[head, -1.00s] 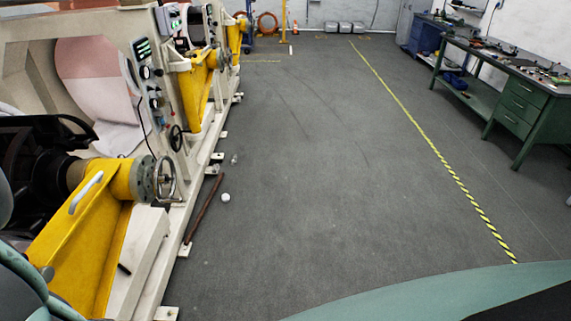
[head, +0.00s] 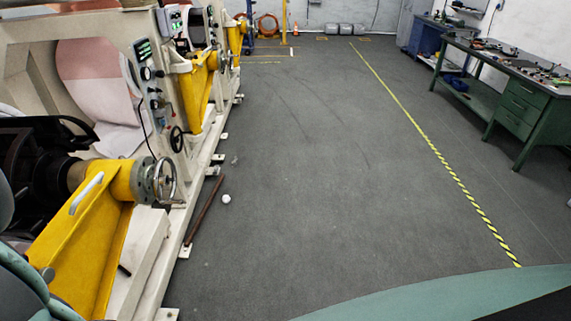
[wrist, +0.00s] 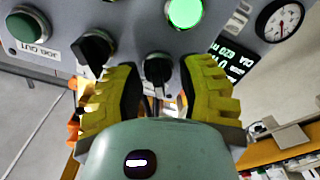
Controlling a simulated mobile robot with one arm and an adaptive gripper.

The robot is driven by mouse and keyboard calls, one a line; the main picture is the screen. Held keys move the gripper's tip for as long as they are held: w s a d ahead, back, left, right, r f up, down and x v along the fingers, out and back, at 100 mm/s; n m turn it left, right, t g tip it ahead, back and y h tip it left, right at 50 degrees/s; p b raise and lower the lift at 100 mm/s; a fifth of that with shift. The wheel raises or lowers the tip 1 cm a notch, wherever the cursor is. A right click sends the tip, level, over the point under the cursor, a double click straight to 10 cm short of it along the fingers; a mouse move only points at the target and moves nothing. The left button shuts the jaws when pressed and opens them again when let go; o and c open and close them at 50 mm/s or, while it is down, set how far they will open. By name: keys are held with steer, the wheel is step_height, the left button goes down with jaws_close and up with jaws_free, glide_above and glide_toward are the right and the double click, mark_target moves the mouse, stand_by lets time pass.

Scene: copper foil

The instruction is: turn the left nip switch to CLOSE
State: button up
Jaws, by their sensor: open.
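In the wrist view, my gripper (wrist: 160,88) is open, its two yellow ridged fingers apart. A black rotary knob (wrist: 157,68) on the grey panel shows between the fingers, its lower part close to my palm. I cannot tell whether a finger touches it. A second black knob (wrist: 95,48) sits just left of the left finger. Labels that tell which knob is the left nip switch, and its CLOSE mark, are not readable. In the head view, the machine's control panel (head: 146,72) stands at the left; my gripper cannot be made out there.
A lit green button (wrist: 185,12), a dark green button (wrist: 28,25), a small display (wrist: 235,62) and a round gauge (wrist: 280,20) surround the knobs. A yellow machine arm (head: 85,235) and a handwheel (head: 165,180) stand at left.

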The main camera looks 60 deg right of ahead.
steer(key=v, duration=1.1)
steer(key=shift+s+d, duration=0.2)
steer(key=shift+d, duration=0.1)
